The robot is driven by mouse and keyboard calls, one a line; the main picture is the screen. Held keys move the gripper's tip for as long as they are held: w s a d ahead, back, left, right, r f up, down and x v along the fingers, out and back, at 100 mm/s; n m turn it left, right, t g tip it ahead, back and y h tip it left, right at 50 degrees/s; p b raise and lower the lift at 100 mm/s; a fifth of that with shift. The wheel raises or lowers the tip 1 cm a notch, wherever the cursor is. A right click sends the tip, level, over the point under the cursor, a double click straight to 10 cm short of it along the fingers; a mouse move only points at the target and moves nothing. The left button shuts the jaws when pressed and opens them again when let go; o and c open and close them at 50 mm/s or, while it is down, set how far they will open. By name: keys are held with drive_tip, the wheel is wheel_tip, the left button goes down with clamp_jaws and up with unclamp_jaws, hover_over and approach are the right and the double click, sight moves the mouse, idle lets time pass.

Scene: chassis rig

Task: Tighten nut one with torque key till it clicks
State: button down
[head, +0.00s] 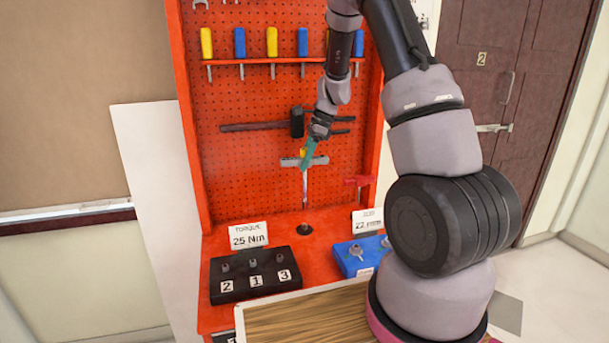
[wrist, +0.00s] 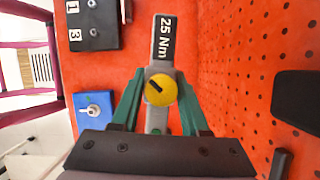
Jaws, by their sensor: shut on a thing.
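The torque key (head: 292,162) has a grey T-shaped handle, a thin shaft pointing down and a yellow knob on top. Its handle (wrist: 163,40) reads 25 Nm in the wrist view. My gripper (head: 305,154) has its teal fingers shut on the key at the knob; the fingers also show in the wrist view (wrist: 159,98). The shaft's lower end appears just above a dark round holder (head: 304,229) on the bench. Nut one (head: 253,264) is the middle nut on the black block (head: 236,288), between nuts two and three, left of the key. Nothing touches it.
A sign (head: 248,235) reads torque 25 Nm. A blue block (head: 351,263) with metal pieces stands right of the black block by a 22 mm sign (head: 367,221). The red pegboard (head: 240,175) behind holds a hammer (head: 297,122) and several screwdrivers. A wooden top (head: 310,318) lies in front.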

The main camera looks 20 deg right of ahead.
sight(304, 148)
drive_tip(key=shift+r, duration=1.85)
idle(0.6)
